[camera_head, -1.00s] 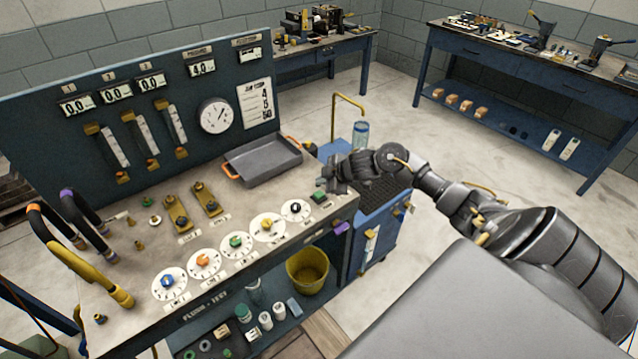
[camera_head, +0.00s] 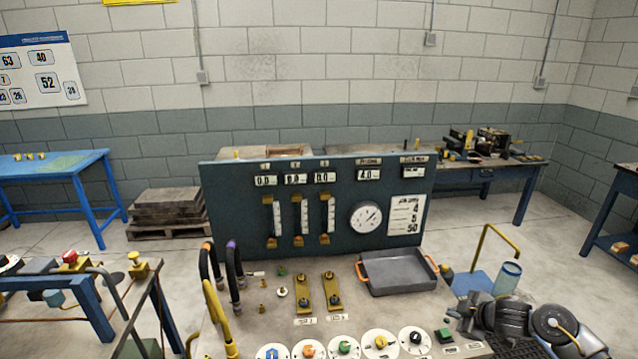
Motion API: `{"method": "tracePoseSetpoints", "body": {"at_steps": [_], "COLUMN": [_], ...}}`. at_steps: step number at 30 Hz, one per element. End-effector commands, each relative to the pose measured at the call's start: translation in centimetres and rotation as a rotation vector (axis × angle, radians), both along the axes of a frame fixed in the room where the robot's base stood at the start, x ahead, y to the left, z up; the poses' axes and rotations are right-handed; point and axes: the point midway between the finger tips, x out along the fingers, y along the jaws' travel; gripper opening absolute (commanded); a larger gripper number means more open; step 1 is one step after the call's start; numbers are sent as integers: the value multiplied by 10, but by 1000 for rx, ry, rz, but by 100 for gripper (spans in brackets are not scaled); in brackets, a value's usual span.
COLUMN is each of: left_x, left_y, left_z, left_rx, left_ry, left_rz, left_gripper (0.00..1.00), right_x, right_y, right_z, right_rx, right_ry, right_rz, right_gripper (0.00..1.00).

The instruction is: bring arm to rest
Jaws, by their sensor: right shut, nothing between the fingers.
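My right gripper (camera_head: 466,318) is at the lower right of the head view, beside the right front corner of the flushing bench (camera_head: 380,312). It is shut and empty, with its arm running off the bottom right edge. A green button (camera_head: 444,335) on the bench corner is close to the fingers; I cannot tell whether they touch. My left gripper is not in view.
An upright panel (camera_head: 235,205) with displays and a gauge stands at the back of the bench. A grey tray (camera_head: 398,272) with orange handles lies right of centre. Hoses (camera_head: 218,300) rise at the left. A clear cylinder (camera_head: 507,276) stands beyond my right arm.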

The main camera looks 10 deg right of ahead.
Motion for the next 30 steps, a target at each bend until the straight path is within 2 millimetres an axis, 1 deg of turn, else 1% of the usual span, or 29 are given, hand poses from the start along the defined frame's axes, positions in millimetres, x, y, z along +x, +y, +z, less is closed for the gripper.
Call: {"method": "tracePoseSetpoints", "body": {"at_steps": [1,2,5,6,8,9,12,15,18,21,24,30], "left_x": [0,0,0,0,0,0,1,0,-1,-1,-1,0], "left_y": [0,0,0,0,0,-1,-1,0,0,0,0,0], "left_z": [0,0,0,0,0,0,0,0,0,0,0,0], "left_rx": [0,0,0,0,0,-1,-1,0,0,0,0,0], "left_ry": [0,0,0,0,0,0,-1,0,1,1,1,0], "left_rz": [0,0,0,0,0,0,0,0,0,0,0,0], "left_gripper": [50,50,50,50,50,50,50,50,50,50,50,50], "right_x": [-7,-12,-41,-60,-94,-117,-167,-207,-241,-271,-299,-345], "right_y": [15,24,70,92,122,137,161,175,185,192,199,210], "right_z": [-11,-17,-43,-54,-65,-69,-72,-72,-70,-66,-62,-52], "right_rx": [6,6,21,33,60,80,125,163,197,230,260,315], "right_ry": [5,6,15,27,53,78,147,219,286,350,412,527], "right_rz": [1,-4,-44,-77,-144,-195,-310,-403,-480,-545,-604,-700], "right_gripper": [0,0,0,0,0,0,0,0,0,0,0,0]}}
